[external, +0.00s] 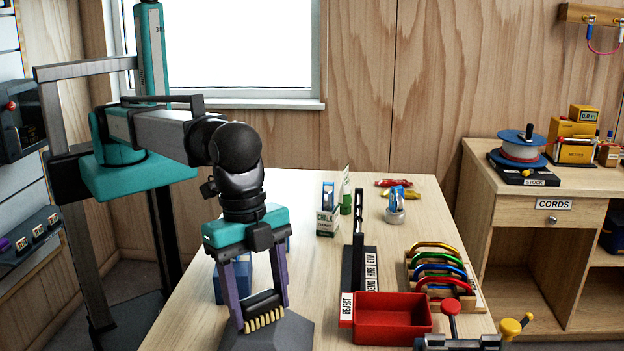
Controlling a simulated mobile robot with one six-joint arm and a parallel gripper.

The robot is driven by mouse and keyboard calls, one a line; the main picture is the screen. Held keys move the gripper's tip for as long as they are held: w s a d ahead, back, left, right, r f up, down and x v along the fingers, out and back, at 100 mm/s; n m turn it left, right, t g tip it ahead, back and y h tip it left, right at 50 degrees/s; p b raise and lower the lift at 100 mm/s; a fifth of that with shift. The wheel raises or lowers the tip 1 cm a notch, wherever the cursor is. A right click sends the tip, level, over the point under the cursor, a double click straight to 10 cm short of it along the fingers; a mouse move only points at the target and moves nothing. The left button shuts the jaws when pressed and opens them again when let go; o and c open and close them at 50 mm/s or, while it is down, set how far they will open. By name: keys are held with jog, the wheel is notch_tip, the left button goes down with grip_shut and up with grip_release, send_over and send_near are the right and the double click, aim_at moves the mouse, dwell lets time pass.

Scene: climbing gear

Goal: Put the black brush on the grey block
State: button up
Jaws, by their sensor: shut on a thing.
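My gripper (262,303) points down near the front of the table, its purple fingers shut on the black brush (261,301). The brush lies level between the fingers, its yellow bristles facing down. The block's lower part is cut off by the frame's bottom edge.
A blue object (219,288) stands behind my gripper, partly hidden. To the right are a red REJECT tray (391,325), a black upright stand (357,255), and a rack of coloured carabiners (440,270). A chalk box (327,221) stands farther back. The table's left edge is close to my gripper.

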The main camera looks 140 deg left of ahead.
jog(key=shift+f, duration=0.15)
jog(key=o, duration=1.1)
jog(key=shift+c, duration=0.2)
jog(key=shift+r, duration=0.25)
notch_tip(320, 180, up, 12)
jog(key=s+b, duration=0.1)
jog(key=b, duration=0.2)
jog(key=shift+s+f, duration=0.15)
jog(key=shift+s, duration=0.2)
